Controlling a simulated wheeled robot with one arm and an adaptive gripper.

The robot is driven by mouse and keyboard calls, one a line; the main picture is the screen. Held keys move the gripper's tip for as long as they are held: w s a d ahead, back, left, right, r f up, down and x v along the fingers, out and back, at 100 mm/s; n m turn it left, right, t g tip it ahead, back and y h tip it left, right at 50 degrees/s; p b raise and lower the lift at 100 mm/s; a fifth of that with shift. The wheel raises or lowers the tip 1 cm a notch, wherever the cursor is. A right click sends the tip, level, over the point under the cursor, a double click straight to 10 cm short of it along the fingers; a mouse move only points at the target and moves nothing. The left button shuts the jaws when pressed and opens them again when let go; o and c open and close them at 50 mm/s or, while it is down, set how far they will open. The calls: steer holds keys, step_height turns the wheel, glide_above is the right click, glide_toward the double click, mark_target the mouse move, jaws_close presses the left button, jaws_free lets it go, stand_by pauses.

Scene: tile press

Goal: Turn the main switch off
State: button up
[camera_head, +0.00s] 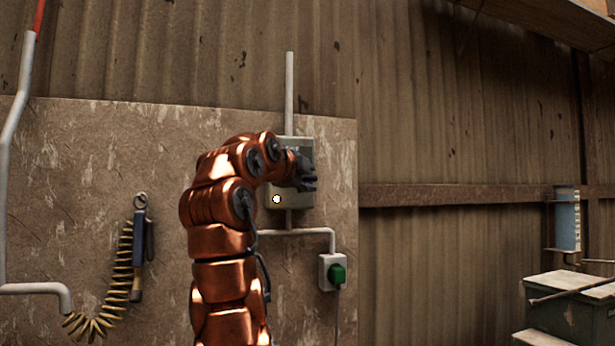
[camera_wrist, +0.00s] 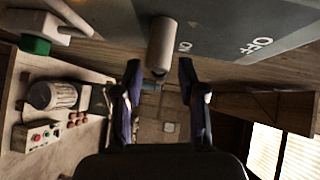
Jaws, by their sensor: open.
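The main switch is a grey box (camera_head: 296,201) on the wall panel, largely hidden behind my arm and gripper in the head view. In the wrist view its dark grey face (camera_wrist: 221,22) carries the labels ON and OFF. A pale cylindrical handle (camera_wrist: 161,44) sticks out of the face, beside the ON label and away from OFF. My gripper (camera_head: 306,179) is at the front of the box. In the wrist view its two fingers (camera_wrist: 159,70) are apart, one on each side of the handle's end; I cannot tell whether either touches it.
Below the box is a socket (camera_head: 328,271) with a green plug (camera_head: 338,274). A conduit (camera_head: 289,95) runs up from the box. A yellow coiled hose (camera_head: 124,270) hangs at left. The wrist view shows a control panel with buttons (camera_wrist: 36,137). The wall right of the box looks clear.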

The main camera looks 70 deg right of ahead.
steer(key=shift+d, duration=0.2)
jaws_close()
stand_by(0.3)
